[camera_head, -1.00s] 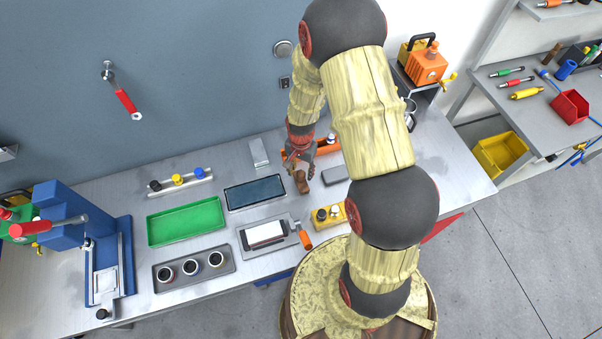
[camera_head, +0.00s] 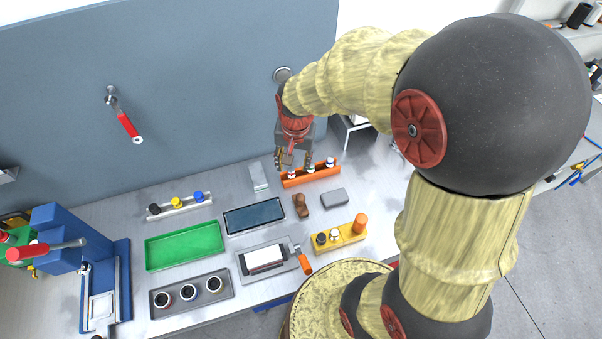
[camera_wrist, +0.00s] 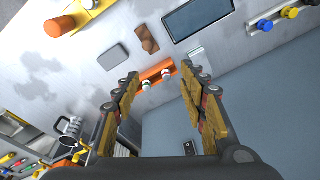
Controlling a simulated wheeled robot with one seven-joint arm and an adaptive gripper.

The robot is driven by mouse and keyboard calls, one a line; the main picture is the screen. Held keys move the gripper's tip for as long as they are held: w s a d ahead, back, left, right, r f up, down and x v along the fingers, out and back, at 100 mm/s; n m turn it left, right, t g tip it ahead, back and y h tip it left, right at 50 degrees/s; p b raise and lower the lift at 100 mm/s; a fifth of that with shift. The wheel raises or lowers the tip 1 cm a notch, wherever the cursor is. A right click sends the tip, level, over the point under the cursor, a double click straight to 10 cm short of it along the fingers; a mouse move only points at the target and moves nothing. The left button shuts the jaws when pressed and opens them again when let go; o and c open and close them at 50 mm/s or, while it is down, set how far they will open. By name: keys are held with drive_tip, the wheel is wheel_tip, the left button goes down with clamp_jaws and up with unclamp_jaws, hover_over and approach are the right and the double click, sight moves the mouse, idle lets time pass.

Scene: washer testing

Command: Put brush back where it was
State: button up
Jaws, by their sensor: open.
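The brush (camera_head: 301,206) is a small brown wooden piece on the metal bench, between the dark blue tray and a grey block. It lies apart from my gripper. It also shows at the top of the wrist view (camera_wrist: 147,38). My gripper (camera_head: 294,163) is raised above the back of the bench, near the orange rack, with its fingers spread. In the wrist view my gripper (camera_wrist: 160,76) has nothing between its fingers. Its fingertips partly frame the orange rack beyond them.
The orange rack (camera_head: 312,173) holds white-topped bottles. The grey block (camera_head: 333,197) lies right of the brush, the dark blue tray (camera_head: 254,217) left. A yellow holder (camera_head: 340,236) stands in front. A green tray (camera_head: 184,246) is farther left. The wall (camera_head: 215,85) rises behind the bench.

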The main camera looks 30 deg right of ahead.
drive_tip(key=s+a+r+n+t, duration=0.2)
drive_tip(key=s+a+r+n, duration=0.1)
drive_tip(key=s+r, duration=0.4)
drive_tip(key=s+a+r+n+t, duration=0.1)
drive_tip(key=s+a+r+n, duration=0.2)
drive_tip(key=s+r, duration=0.5)
wheel_tip(320, 180, up, 3)
drive_tip(key=shift+f+n+t, duration=0.1)
drive_tip(key=shift+n+t, duration=0.3)
drive_tip(key=shift+n, duration=0.5)
drive_tip(key=shift+a, duration=0.1)
drive_tip(key=shift+s, duration=0.15)
